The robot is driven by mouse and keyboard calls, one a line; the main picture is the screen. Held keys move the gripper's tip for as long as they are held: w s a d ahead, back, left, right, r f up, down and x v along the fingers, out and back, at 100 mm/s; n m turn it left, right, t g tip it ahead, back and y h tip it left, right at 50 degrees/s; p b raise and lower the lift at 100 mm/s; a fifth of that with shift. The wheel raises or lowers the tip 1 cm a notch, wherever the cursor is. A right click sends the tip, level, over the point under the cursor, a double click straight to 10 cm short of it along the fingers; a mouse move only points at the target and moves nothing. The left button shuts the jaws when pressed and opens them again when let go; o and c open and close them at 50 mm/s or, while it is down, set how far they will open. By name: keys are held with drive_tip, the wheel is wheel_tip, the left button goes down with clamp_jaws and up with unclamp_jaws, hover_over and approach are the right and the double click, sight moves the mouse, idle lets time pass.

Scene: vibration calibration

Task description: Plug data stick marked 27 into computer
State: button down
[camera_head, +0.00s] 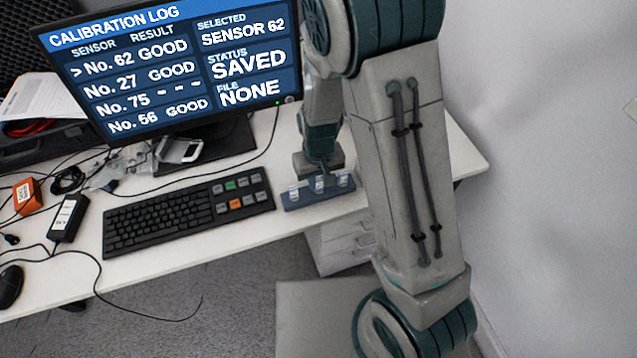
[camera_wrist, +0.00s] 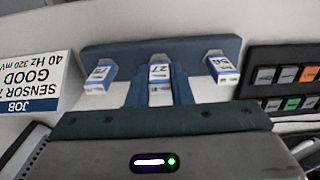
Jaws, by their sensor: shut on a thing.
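The data stick marked 27 (camera_wrist: 160,71) stands in the middle of a blue rack (camera_wrist: 130,50), between my gripper's two blue fingers. My gripper (camera_wrist: 160,88) is shut on it, and the stick still appears to be at the rack. In the head view my gripper (camera_head: 319,168) reaches down to the rack (camera_head: 292,203) at the desk's right part; its fingertips are hard to make out. The computer's monitor (camera_head: 208,100) shows a calibration log with sensor 62 selected, status saved, file none. I cannot make out a data port.
Two more sticks flank it: one marked 56 (camera_wrist: 221,67) and one with an unclear label (camera_wrist: 100,76). A job card (camera_wrist: 35,82) lies beside the rack. The keyboard (camera_head: 160,220) is left of the rack. A black adapter (camera_head: 68,218), orange box (camera_head: 27,196) and cables clutter the left.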

sight(319, 178)
drive_tip(key=shift+r+p, duration=0.3)
drive_tip(key=shift+r, duration=0.25)
idle(0.5)
drive_tip(key=shift+r+p, duration=1.2)
drive_tip(key=shift+r, duration=0.45)
drive_tip(key=shift+w, duration=0.1)
drive_tip(key=w+d+r+n+p, duration=0.2)
drive_tip(key=w+d+r+p, duration=0.2)
drive_tip(key=w, duration=0.5)
drive_tip(key=w+d+r+n+p, duration=0.3)
drive_tip(key=w+d+r, duration=0.3)
drive_tip(key=w, duration=0.3)
drive_tip(key=w+d+r+n+p, duration=0.3)
drive_tip(key=w+d+r+p, duration=0.1)
drive_tip(key=w, duration=0.5)
drive_tip(key=shift+w+d+r+p, duration=0.35)
drive_tip(key=shift+d+r, duration=0.25)
drive_tip(key=shift+d, duration=0.25)
drive_tip(key=shift+s+f+b, duration=0.1)
drive_tip(key=shift+f+b, duration=0.65)
drive_tip(key=shift+f, duration=0.15)
drive_tip(key=shift+f+b, duration=0.65)
drive_tip(key=shift+f, duration=0.25)
drive_tip(key=shift+f+b, duration=0.7)
